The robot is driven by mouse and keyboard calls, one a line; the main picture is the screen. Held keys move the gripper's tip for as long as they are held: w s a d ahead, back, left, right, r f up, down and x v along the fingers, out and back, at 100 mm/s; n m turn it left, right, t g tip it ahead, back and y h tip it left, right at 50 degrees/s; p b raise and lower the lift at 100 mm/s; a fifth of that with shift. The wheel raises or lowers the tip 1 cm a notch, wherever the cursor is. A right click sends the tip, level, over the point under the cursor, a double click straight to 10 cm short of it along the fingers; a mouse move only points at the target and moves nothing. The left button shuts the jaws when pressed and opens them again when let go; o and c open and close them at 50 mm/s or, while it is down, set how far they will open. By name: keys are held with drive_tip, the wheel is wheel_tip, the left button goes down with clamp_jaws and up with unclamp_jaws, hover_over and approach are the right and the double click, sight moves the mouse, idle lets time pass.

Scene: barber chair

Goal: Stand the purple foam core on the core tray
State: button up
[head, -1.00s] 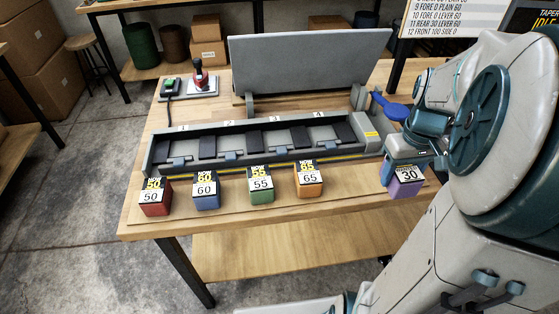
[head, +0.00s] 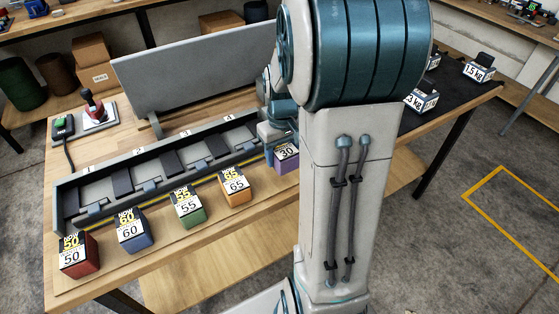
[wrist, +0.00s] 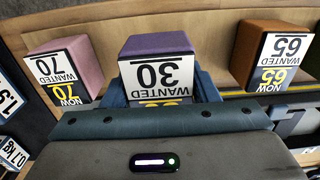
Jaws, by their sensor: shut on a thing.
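The purple foam core (head: 287,165) has a white label reading WANTED 30. My gripper (head: 277,138) is shut on it, and the core is upright. In the wrist view the purple core (wrist: 157,42) is between the two blue fingers (wrist: 160,88), and its lower label is partly hidden. The core tray (head: 105,256) is a tan board along the table's front. The core is over the tray, between an orange core (wrist: 270,52) and a pink core (wrist: 67,68). I cannot tell whether its base touches the tray.
Red (head: 78,255), blue (head: 132,230) and green (head: 188,207) cores stand on the tray to the left. A grey fixture (head: 110,195) with numbered bays and a raised lid lies behind. Weights (head: 421,101) are on a black mat at right. My arm hides the pink core in the head view.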

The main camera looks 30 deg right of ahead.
drive_tip(key=shift+w+a+f, duration=0.1)
drive_tip(key=shift+w+f, duration=0.05)
drive_tip(key=shift+w, duration=0.05)
drive_tip(key=shift+f, duration=1.95)
drive_tip(key=shift+f, duration=0.2)
drive_tip(key=o, duration=1)
